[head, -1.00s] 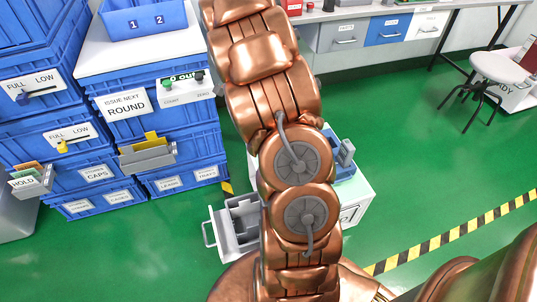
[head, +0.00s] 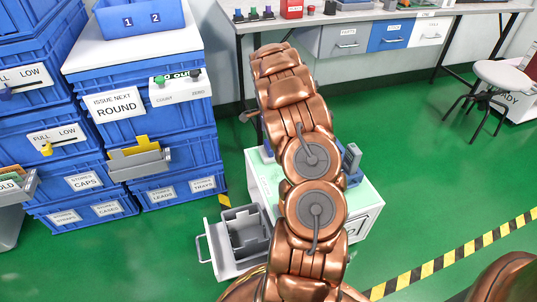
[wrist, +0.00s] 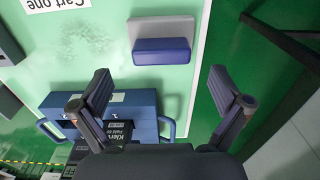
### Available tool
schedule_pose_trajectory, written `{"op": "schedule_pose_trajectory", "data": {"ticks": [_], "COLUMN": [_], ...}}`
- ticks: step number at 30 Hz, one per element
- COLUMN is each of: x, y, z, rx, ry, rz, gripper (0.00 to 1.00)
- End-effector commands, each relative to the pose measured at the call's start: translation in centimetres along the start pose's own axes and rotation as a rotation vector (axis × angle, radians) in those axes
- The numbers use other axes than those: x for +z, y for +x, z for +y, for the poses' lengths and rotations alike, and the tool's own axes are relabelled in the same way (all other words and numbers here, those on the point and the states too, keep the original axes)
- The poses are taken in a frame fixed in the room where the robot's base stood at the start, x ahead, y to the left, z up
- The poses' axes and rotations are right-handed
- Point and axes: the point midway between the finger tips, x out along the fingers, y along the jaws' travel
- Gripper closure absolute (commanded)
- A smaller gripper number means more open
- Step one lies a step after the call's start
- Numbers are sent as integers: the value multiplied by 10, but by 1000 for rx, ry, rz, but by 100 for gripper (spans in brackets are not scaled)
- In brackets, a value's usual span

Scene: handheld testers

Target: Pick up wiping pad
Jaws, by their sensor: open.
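A two-tone block, grey behind and dark blue in front, looks like the wiping pad (wrist: 162,52). It lies on the pale green cart top (wrist: 115,75) in the wrist view, near the cart's edge. My gripper (wrist: 163,92) is open and empty, its fingers spread wide. In the picture the pad shows above the gap between the fingertips, apart from both. In the head view my arm hides most of the gripper, and I cannot pick out the pad for sure.
A blue labelled case (wrist: 145,102) with side handles lies beside and partly behind the left finger. The cart has an open drawer (head: 224,262) holding a grey bin (head: 246,231). Blue crates (head: 150,110) stand at left, a bench (head: 375,17) behind.

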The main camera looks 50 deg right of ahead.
Motion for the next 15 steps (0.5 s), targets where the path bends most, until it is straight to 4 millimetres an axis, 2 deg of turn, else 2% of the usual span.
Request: {"op": "schedule_pose_trajectory", "data": {"ticks": [12, 15], "x": [1, 2], "y": [47, 50], "z": [-1, -2], "rx": [1, 1], "ry": [-1, -2], "rz": [1, 1], "gripper": [0, 0]}}
